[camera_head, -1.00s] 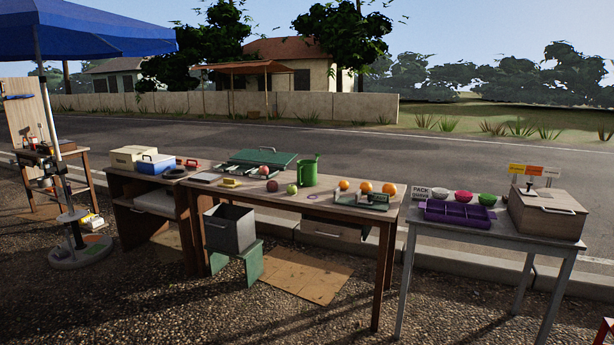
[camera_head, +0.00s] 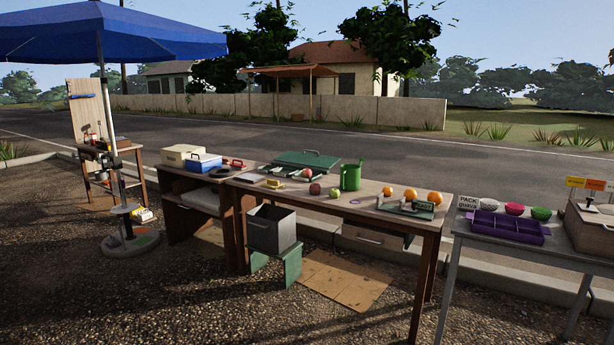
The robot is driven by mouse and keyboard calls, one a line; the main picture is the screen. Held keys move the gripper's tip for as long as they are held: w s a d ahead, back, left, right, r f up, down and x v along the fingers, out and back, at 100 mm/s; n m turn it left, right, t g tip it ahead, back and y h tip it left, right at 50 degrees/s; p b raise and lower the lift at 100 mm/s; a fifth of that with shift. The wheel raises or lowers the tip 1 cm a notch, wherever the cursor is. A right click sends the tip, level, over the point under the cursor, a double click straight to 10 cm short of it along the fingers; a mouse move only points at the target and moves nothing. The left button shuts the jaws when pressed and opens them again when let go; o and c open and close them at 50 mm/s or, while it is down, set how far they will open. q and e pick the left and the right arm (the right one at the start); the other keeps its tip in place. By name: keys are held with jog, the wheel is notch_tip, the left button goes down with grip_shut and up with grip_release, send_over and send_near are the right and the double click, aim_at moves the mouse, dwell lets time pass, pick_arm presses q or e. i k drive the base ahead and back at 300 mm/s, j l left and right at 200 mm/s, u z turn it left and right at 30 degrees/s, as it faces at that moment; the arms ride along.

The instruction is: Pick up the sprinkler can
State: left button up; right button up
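The green sprinkler can (camera_head: 350,178) stands upright on the long wooden table (camera_head: 405,222), near its back edge and right of the middle. Its thin spout rises at the upper right. A red apple and a green fruit (camera_head: 335,191) lie just left of it. Oranges (camera_head: 411,194) sit to its right. Neither of my grippers shows in the head view.
A green case (camera_head: 307,158) lies behind on the table. A grey bin (camera_head: 271,229) stands on a green stool below. A purple tray (camera_head: 508,227) is on the right table. A parasol base (camera_head: 130,243) stands at left. Gravel in front is clear.

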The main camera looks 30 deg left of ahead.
aim_at(350, 178)
jog(key=i, duration=0.55)
jog(key=i+u, duration=0.95)
jog(key=i+l+u, duration=0.35)
jog(key=i+u, duration=0.15)
jog(key=i+j+u, duration=0.2)
jog(key=i+u, duration=0.3)
jog(key=i, duration=0.4)
jog(key=i+l+u, duration=0.15)
jog(key=i+u, duration=0.35)
jog(key=i, duration=0.35)
